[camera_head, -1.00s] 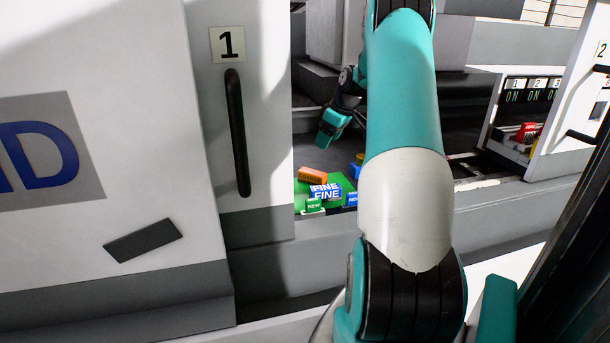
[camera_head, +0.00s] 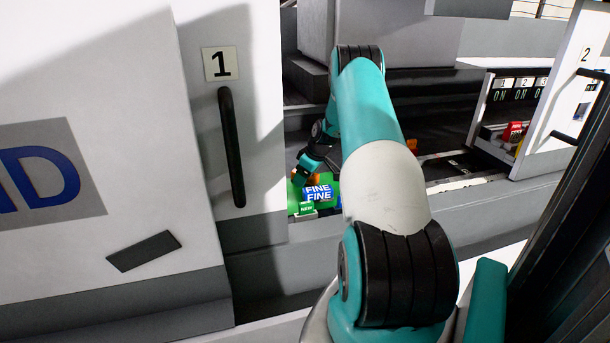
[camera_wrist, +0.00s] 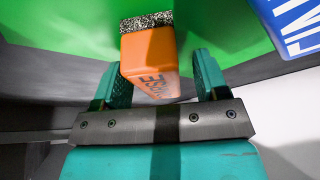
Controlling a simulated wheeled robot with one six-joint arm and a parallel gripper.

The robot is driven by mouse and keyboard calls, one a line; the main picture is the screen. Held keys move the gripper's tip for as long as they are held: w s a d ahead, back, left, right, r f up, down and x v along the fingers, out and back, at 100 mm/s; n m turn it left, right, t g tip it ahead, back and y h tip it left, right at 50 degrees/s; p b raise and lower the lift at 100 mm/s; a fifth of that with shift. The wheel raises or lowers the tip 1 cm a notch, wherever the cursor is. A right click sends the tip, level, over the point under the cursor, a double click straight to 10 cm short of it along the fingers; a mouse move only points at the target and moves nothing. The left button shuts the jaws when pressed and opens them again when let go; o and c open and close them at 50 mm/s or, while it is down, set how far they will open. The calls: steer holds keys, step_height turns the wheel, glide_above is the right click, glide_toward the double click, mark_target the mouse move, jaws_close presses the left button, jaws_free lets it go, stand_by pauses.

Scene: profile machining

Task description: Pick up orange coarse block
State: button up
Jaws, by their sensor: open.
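The orange coarse block (camera_wrist: 149,57) shows in the wrist view with part of the word COARSE on its side and a speckled grey strip along its far end. It lies on a green surface (camera_wrist: 75,22). My gripper (camera_wrist: 158,75) is open, with one teal finger on each side of the block's near end. I cannot tell whether either finger touches it. In the head view my gripper (camera_head: 302,172) is low over the green surface, and the orange block (camera_head: 314,178) shows only in part behind it.
The machine door marked 1 (camera_head: 225,120) stands to the left. A grey ledge (camera_head: 330,235) runs along the front. Door 2 (camera_head: 560,100) is at the right.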

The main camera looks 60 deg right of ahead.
steer(key=shift+f, duration=0.1)
steer(key=shift+c, duration=0.5)
steer(key=c, duration=1)
step_height(320, 180, up, 20)
steer(key=b, duration=0.3)
steer(key=shift+b, duration=0.4)
